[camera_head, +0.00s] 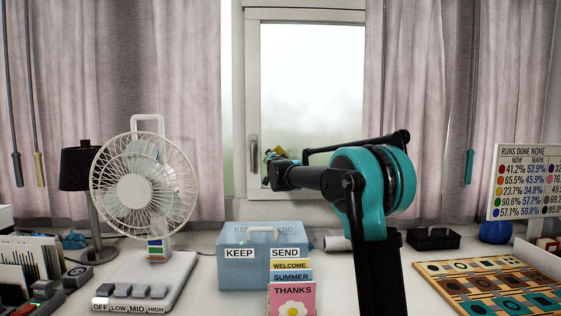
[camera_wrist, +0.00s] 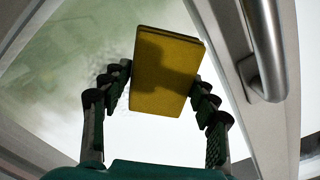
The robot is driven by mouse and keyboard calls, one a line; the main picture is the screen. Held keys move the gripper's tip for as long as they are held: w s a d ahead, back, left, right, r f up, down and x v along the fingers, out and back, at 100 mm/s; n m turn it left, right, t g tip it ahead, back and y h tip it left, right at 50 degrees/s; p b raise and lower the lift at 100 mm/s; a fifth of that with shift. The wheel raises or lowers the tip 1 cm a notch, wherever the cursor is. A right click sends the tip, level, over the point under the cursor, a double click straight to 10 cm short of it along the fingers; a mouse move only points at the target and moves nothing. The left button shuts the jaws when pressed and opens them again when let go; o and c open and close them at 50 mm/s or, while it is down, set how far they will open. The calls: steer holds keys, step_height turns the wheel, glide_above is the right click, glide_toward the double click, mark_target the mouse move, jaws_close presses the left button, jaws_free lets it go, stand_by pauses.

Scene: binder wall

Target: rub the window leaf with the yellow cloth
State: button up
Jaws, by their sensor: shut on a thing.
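The window leaf (camera_head: 312,70) is a pale pane in a light frame at the back, with its grey handle (camera_head: 254,155) on the left edge. In the wrist view the leaf's frame (camera_wrist: 218,38) and handle (camera_wrist: 266,55) are close, to the right. My gripper (camera_wrist: 162,80) is shut on the yellow cloth (camera_wrist: 168,72), a flat folded pad held between the two fingers. I cannot tell whether the cloth touches the glass.
A white fan (camera_head: 143,190) stands at the left, before a dark lamp (camera_head: 76,168). A blue box (camera_head: 248,270) with upright cards (camera_head: 292,298) sits below my arm. Pink curtains (camera_head: 180,80) flank the window. A patterned board (camera_head: 495,285) lies at the right.

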mark_target(305, 159)
steer(key=shift+a, duration=0.65)
steer(key=shift+c, duration=0.4)
steer(key=shift+s+d, duration=0.1)
steer(key=shift+d, duration=6.75)
steer(key=shift+f, duration=1.3)
steer(key=shift+a, duration=6.85)
steer(key=shift+d, duration=0.1)
steer(key=shift+w+d, duration=0.2)
steer(key=shift+d, duration=6.55)
